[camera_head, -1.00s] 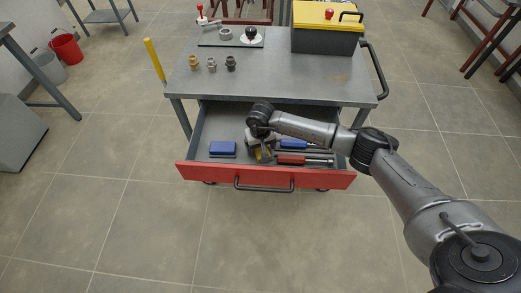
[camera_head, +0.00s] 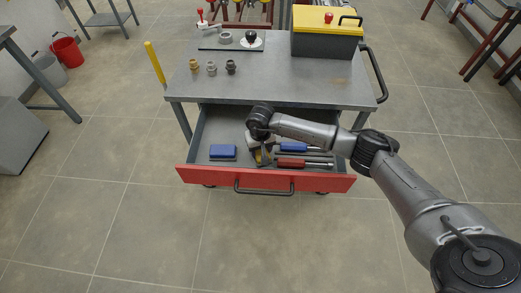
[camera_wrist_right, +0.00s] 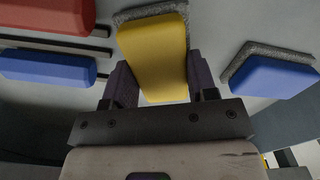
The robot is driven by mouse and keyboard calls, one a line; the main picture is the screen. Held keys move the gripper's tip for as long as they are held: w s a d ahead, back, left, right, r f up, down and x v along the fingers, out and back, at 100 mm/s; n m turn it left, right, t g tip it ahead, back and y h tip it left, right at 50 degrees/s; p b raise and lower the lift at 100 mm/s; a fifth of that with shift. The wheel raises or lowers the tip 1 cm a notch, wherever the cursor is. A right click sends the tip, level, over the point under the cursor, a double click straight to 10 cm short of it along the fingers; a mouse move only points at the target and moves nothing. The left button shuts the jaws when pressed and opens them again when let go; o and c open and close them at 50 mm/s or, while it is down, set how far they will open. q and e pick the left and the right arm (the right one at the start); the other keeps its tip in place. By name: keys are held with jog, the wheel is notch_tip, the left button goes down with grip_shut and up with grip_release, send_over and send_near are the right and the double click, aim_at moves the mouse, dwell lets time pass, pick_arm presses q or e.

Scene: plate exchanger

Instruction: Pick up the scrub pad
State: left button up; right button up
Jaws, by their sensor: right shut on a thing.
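The yellow scrub pad (camera_wrist_right: 155,50) has a grey scouring layer along its far edge. It sits in the open drawer and shows partly under my wrist in the head view (camera_head: 261,156). My right gripper (camera_wrist_right: 152,85) points down into the drawer and is shut on the yellow pad, with one dark finger at each side. Whether the pad touches the drawer floor cannot be told. A blue pad (camera_head: 222,152) with a grey layer lies to its left in the drawer; it also shows in the right wrist view (camera_wrist_right: 272,77). My left gripper is out of view.
A blue-handled tool (camera_head: 294,146) and a red-handled tool (camera_head: 291,162) lie right of the pad. The drawer's red front (camera_head: 215,176) stands pulled out under the grey tabletop (camera_head: 285,85). The tabletop carries several fittings and a toolbox (camera_head: 325,40).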

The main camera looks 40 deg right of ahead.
notch_tip(320, 180, up, 4)
jog(key=shift+f+p, duration=0.1)
jog(key=shift+p, duration=0.35)
jog(key=s+d+r+p, duration=0.2)
jog(key=s+d+r, duration=0.4)
jog(key=s, duration=0.4)
jog(key=w+a+r+n+p, duration=0.3)
jog(key=a+r+n, duration=0.1)
jog(key=a+r, duration=1.7)
jog(key=s+r+p, duration=0.3)
jog(key=r+p, duration=0.8)
jog(key=p, duration=0.1)
jog(key=s+r+p, duration=0.2)
jog(key=r+p, duration=1)
jog(key=p, duration=0.1)
jog(key=s+r+p, duration=0.3)
jog(key=r+p, duration=0.8)
jog(key=p, duration=0.1)
jog(key=shift+s+d+r, duration=0.2)
jog(key=shift+s+d, duration=0.05)
jog(key=shift+s, duration=0.05)
jog(key=shift+f, duration=0.1)
